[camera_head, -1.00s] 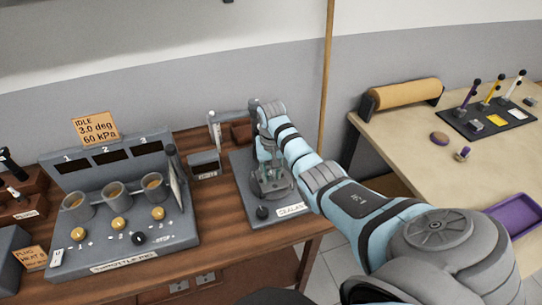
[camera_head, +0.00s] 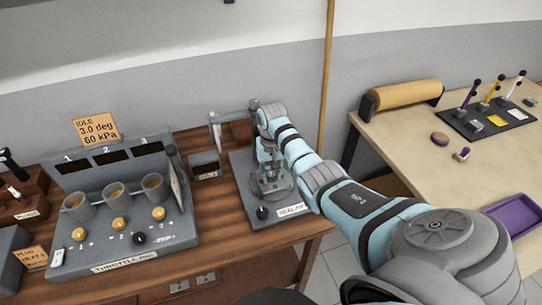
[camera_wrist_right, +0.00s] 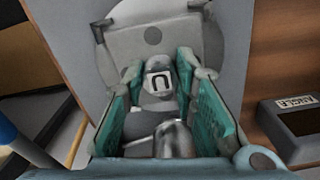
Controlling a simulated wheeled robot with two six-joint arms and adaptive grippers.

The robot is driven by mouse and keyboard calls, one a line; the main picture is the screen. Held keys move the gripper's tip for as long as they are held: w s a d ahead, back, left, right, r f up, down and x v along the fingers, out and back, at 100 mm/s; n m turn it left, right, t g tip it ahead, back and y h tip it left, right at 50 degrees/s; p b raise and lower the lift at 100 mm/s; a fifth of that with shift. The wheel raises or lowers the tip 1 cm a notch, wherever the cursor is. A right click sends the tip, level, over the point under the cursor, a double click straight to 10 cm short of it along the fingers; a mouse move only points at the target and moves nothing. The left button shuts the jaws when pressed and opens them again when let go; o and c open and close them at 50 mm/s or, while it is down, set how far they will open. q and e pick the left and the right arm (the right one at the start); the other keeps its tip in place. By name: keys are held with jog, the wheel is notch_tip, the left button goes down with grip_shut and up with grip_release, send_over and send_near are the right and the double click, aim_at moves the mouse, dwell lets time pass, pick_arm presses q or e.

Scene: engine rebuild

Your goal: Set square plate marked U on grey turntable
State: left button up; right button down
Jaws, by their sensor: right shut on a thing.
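The plate marked U (camera_wrist_right: 130,42) is a flat grey square with a dark round spot, seen in the right wrist view. A small block with a black U on a white label shows between the teal finger pads. My right gripper (camera_wrist_right: 158,67) is shut on this plate. The paler round turntable (camera_wrist_right: 218,35) lies behind the plate, which overlaps it. In the head view my right gripper (camera_head: 268,165) points down over the turntable (camera_head: 277,193). I cannot tell whether the plate rests on it. My left gripper is not in view.
The turntable's grey base (camera_head: 243,190) has a black knob and a white label at its front. A post with an arm stands behind. The throttle rig (camera_head: 115,250) is to the left. A beige table with a purple tray (camera_head: 515,215) is on the right.

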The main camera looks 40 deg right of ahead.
jog(key=shift+f, duration=0.15)
dwell(0.3)
jog(key=c, duration=1.2)
grip_release()
jog(key=shift+r, duration=3.75)
